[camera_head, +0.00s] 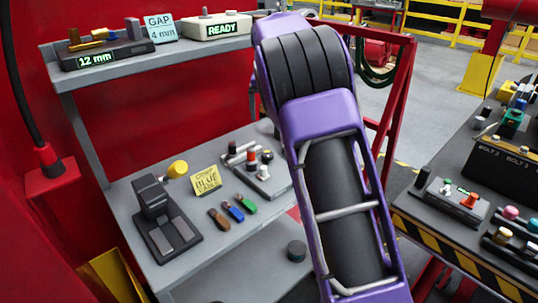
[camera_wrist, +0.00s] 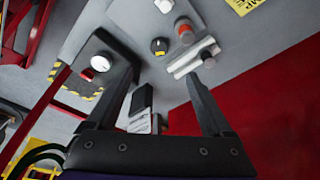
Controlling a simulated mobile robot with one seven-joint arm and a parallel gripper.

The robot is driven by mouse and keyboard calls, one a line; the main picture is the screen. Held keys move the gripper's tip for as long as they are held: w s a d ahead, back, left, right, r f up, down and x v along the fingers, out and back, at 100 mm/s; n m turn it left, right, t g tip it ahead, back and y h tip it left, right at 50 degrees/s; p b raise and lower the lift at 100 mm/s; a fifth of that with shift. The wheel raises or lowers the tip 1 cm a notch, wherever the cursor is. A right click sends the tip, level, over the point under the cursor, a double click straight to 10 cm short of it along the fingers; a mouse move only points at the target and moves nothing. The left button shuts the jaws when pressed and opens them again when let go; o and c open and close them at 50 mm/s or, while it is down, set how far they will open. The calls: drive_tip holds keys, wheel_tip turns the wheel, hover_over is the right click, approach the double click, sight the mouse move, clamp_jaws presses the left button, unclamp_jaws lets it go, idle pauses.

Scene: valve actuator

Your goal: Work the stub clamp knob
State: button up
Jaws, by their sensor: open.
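I cannot tell for certain which knob is the stub clamp knob. In the wrist view, a dark block (camera_wrist: 117,52) carries a white round knob (camera_wrist: 100,63) near my left fingertip. A black knob with a yellow mark (camera_wrist: 159,46), an orange-topped knob (camera_wrist: 185,33) and pale bars with a grey knob (camera_wrist: 208,61) lie beyond and between my fingers. My gripper (camera_wrist: 160,78) is open, with nothing held between the fingertips. In the head view my purple arm hides it. That view shows the grey knob plate (camera_head: 273,188) on the lower bench.
On the lower bench (camera_head: 215,255) stand a black press-like device (camera_head: 153,197), a yellow knob (camera_head: 178,169), a yellow note (camera_head: 206,181) and several coloured handles (camera_head: 234,213). A red wall (camera_wrist: 270,100) is close on the right in the wrist view. Another bench (camera_head: 480,250) stands right.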

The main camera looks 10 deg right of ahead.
drive_tip(key=s+d+n+y+b, duration=0.1)
drive_tip(key=d+n, duration=0.1)
drive_tip(key=n, duration=0.2)
drive_tip(key=n+t+y+b, duration=0.1)
drive_tip(key=n+t+b, duration=0.1)
drive_tip(key=n, duration=0.1)
approach(268, 154)
drive_tip(key=x, duration=0.8)
drive_tip(key=shift+w+f, duration=0.1)
drive_tip(key=shift+w, duration=0.1)
clamp_jaws()
drive_tip(key=shift+g, duration=0.3)
